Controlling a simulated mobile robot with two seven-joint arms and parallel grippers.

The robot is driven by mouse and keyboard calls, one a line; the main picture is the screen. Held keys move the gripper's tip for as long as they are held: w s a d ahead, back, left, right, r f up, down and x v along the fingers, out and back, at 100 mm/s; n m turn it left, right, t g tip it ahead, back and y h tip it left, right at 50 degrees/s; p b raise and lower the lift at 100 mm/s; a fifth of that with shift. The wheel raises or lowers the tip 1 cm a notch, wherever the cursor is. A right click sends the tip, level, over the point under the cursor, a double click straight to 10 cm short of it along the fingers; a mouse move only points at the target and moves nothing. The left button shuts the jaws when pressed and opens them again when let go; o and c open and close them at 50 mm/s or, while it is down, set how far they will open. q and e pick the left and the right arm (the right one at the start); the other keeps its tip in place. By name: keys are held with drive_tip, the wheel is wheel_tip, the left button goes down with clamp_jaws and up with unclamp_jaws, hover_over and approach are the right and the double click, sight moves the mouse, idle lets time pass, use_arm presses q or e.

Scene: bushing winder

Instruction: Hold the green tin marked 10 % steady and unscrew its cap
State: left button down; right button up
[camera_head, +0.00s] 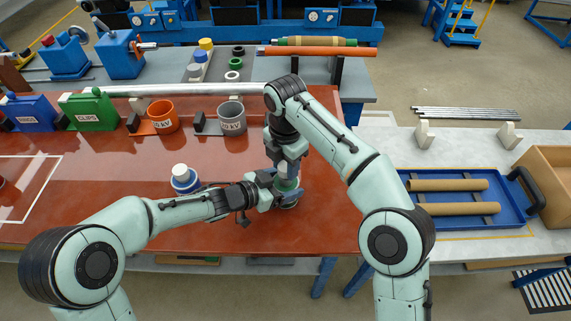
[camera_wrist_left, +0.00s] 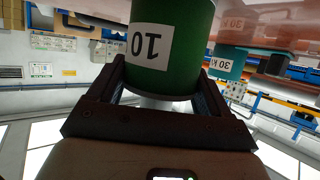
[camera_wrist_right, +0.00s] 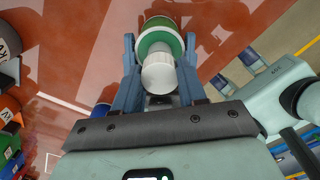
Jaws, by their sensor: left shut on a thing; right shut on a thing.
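The green tin marked 10 (camera_wrist_left: 168,45) shows large in the left wrist view, its label upside down there. In the head view the grippers mostly hide the tin (camera_head: 287,184) on the red-brown table. My left gripper (camera_head: 282,188) comes in from the left and is shut around the tin's body. My right gripper (camera_head: 287,168) is above the tin and points down. In the right wrist view its fingers (camera_wrist_right: 160,70) are shut on the white cap (camera_wrist_right: 158,74), with the tin's green rim beyond it. I cannot tell whether the cap is loose.
A blue tin with a white cap (camera_head: 181,178) stands left of the grippers. An orange cup (camera_head: 163,116), a grey cup (camera_head: 231,118) and a green box (camera_head: 89,110) stand along the table's back. A blue tray (camera_head: 470,212) with brown tubes lies on the right bench.

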sight(286, 166)
drive_tip(key=shift+r, duration=1.9)
use_arm(q)
unclamp_jaws()
